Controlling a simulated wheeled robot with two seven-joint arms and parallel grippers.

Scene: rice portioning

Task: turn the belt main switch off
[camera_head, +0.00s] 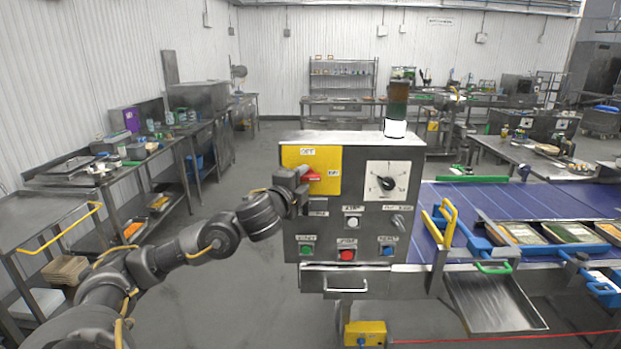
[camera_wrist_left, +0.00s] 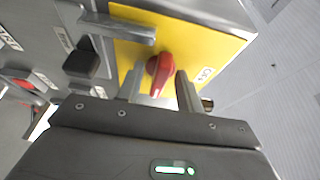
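The belt main switch is a red rotary knob (camera_head: 312,176) on a yellow plate (camera_head: 325,158) at the upper left of the control box front. In the head view its visible red part points right, towards a small label; another label sits above it. My left gripper (camera_head: 300,180) is at the plate and partly hides the knob. In the left wrist view, the two fingers of my left gripper (camera_wrist_left: 161,90) are apart, one on each side of the red knob (camera_wrist_left: 161,70). I cannot tell whether they touch it. My right gripper is not in view.
The control box (camera_head: 300,220) also carries a dial (camera_head: 388,183), buttons including a red one (camera_head: 347,254), and a signal tower (camera_head: 397,105) on top. A blue belt (camera_head: 520,198) with food trays lies to the right. Steel tables line the left wall, with open floor between.

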